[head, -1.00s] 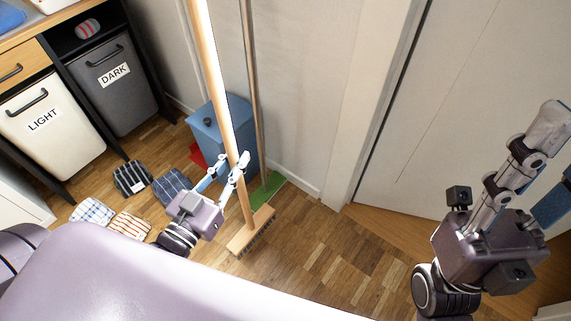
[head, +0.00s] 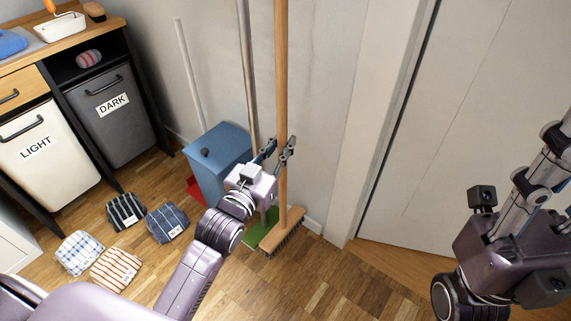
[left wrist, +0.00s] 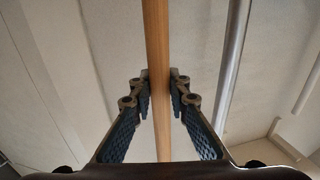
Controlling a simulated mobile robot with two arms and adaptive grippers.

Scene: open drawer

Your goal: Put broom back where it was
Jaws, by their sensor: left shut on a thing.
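The broom has a long wooden handle (head: 281,80) and a wooden head with dark bristles (head: 285,232). It stands nearly upright by the wall, its head at floor level beside a green mop or broom head (head: 262,230). My left gripper (head: 277,151) is shut on the handle, low down above the head. In the left wrist view the handle (left wrist: 158,60) runs between both fingers. My right gripper arm (head: 510,220) shows at the right, with its fingertips out of frame or not clear.
A metal pole (head: 247,70) stands just left of the broom. A blue bin (head: 216,160) and a red dustpan (head: 194,189) are further left. Folded cloths (head: 115,268) lie on the floor near the LIGHT bin (head: 45,155) and DARK bin (head: 112,115). The door frame (head: 372,120) is to the right.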

